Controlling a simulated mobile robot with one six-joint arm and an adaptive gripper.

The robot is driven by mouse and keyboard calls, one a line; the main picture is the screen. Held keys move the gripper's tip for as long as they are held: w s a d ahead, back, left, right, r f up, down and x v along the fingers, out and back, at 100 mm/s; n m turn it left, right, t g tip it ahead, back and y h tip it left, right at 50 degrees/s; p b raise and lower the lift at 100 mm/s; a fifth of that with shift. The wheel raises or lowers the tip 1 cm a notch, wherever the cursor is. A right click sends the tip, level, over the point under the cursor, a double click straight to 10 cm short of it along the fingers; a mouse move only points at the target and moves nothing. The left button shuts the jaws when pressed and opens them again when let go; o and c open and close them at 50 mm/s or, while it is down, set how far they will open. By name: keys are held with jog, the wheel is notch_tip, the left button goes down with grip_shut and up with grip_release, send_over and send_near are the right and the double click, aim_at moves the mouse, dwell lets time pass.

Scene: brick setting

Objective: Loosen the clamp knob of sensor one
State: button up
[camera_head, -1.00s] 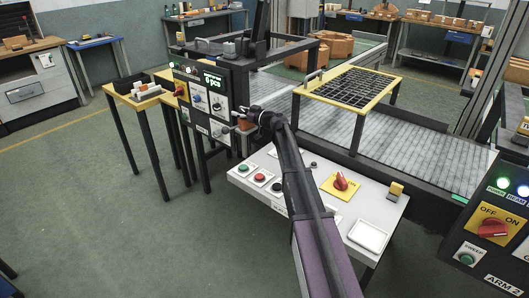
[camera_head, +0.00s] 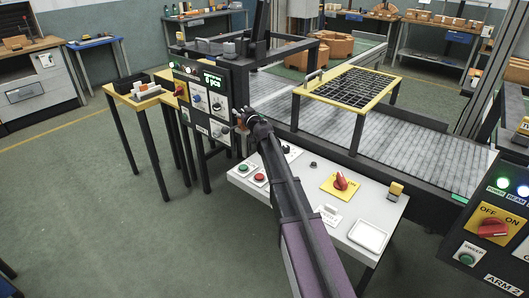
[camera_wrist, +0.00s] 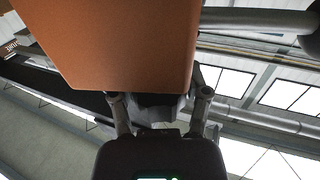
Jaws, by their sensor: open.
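My gripper (camera_head: 246,115) is at the right edge of the black control panel, small and partly blurred into the dark frame. In the wrist view its two fingers (camera_wrist: 161,99) are spread apart and pass behind an orange-brown block (camera_wrist: 125,45) that fills the upper left. A dark grey shape (camera_wrist: 160,108) shows between the fingers; I cannot tell whether it is the clamp knob. A small orange patch (camera_head: 238,125) shows beside the gripper in the head view. Sensor one and its clamp knob cannot be made out for certain.
The black control panel (camera_head: 208,76) stands just left of the gripper. A white console (camera_head: 300,187) with buttons and a red switch (camera_head: 341,180) lies below my arm. A yellow-framed grid stand (camera_head: 352,87) stands over the conveyor (camera_head: 430,150). A metal rod (camera_wrist: 255,20) crosses the wrist view's upper right.

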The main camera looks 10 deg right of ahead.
jog(key=shift+d+m+h, duration=0.2)
jog(key=shift+m+h, duration=1.2)
jog(key=shift+h, duration=0.8)
jog(key=shift+d+m+h, duration=0.2)
jog(key=shift+m+h, duration=1.2)
jog(key=shift+h, duration=0.8)
jog(key=shift+d+m+g+h, duration=0.2)
jog(key=shift+m+g+h, duration=0.6)
jog(key=shift+m+h, duration=0.75)
jog(key=shift+d+m+g+h, duration=0.15)
jog(key=shift+m+g+h, duration=0.8)
jog(key=shift+h, duration=1.1)
jog(key=v, duration=1.4)
jog(key=s+d+f+n+g+y+p, duration=0.1)
jog(key=s+d+f+g+y+p, duration=0.1)
jog(key=s+d+f+g+p, duration=0.2)
jog(key=shift+s+d+g+p, duration=1.85)
jog(key=shift+s+d, duration=1.55)
jog(key=shift+s, duration=1.85)
